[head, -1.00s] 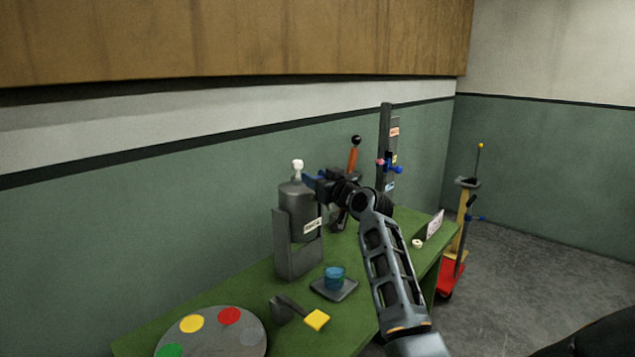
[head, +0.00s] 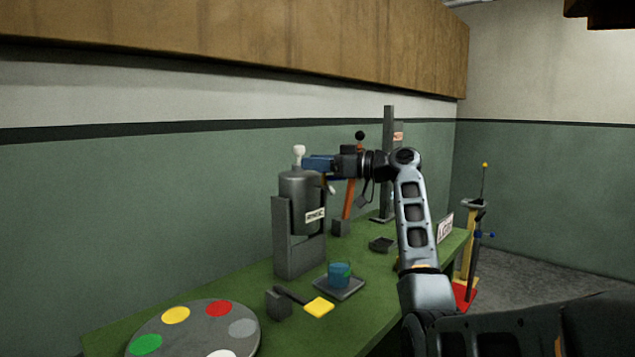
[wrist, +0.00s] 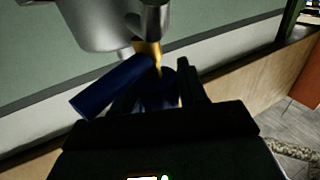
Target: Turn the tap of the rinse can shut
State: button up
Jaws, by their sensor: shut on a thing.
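The rinse can (head: 299,200) is a grey bottle with a white knob on top, held in a grey stand on the green bench. Its tap (head: 318,162) has a dark blue handle beside the can's upper right. My gripper (head: 340,163) reaches in from the right and is shut on the handle. In the wrist view the tap handle (wrist: 110,88) sticks out to the left of the jaws, close to a brass stem (wrist: 150,55) by the can (wrist: 95,22). One dark finger shows to the right; the other is mostly hidden. The exact tap angle is hard to tell.
A blue cup (head: 339,274) sits on a grey tray (head: 350,290) below. A paint palette (head: 190,335) lies at the front left, near a yellow-tipped tool (head: 319,307). A lever with an orange shaft (head: 349,200) and a dark post (head: 388,150) stand behind.

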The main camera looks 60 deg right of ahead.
jog(key=shift+s+a+n+g+y+b, duration=0.15)
jog(key=shift+n+g+y+b, duration=0.6)
jog(key=shift+n+y, duration=0.5)
jog(key=shift+a+n+g+y+b, duration=0.2)
jog(key=shift+n+g+y+b, duration=0.6)
jog(key=shift+y, duration=0.9)
jog(key=shift+s+a+n+g+y+b, duration=0.15)
jog(key=shift+n+g+y+b, duration=0.45)
jog(key=shift+n+y, duration=0.7)
jog(key=shift+g+y, duration=0.25)
jog(key=shift+y, duration=0.2)
jog(key=o, duration=1)
jog(key=shift+c, duration=0.2)
jog(key=shift+v, duration=3.85)
jog(key=shift+r, duration=0.1)
